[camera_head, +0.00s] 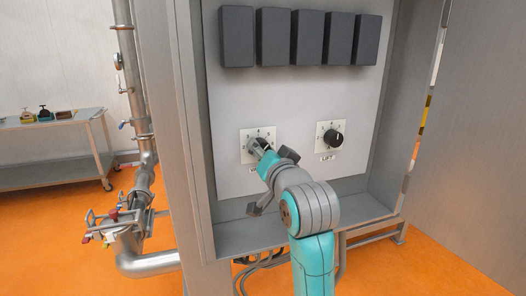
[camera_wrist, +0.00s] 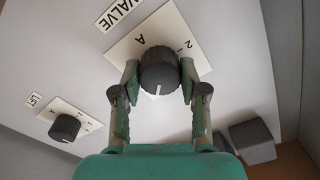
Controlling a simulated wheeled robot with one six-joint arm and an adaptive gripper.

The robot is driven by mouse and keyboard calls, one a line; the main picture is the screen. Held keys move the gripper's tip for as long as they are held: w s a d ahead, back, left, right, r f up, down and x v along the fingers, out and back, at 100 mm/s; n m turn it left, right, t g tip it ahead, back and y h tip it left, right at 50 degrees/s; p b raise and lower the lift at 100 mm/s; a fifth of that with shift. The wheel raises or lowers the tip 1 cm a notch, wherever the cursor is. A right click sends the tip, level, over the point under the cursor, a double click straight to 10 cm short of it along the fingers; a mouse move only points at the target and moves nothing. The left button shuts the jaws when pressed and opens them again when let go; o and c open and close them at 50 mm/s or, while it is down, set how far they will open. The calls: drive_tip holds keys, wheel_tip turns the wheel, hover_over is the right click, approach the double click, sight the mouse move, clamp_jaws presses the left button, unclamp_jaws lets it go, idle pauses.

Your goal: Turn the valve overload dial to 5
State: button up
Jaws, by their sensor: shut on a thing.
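A white mark on the knob points toward the bottom of the wrist view. An "A" and a "2" show on the plate; the other scale marks are hidden or too small to read. In the head view, my gripper (camera_head: 260,148) covers most of the knob, and the plate (camera_head: 247,134) shows around it.
A second black dial, labelled LIFT (camera_head: 333,138), sits to the right on the same grey panel (camera_head: 290,95). Several dark boxes (camera_head: 237,37) line the panel's top. The cabinet's side wall (camera_head: 203,130) and bottom ledge (camera_head: 240,236) frame it. Pipes (camera_head: 135,90) stand left.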

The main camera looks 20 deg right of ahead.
drive_tip(key=o, duration=1.1)
drive_tip(key=shift+o, duration=0.2)
drive_tip(key=shift+s, duration=0.1)
drive_tip(key=s, duration=0.7)
drive_tip(key=shift+s, duration=0.15)
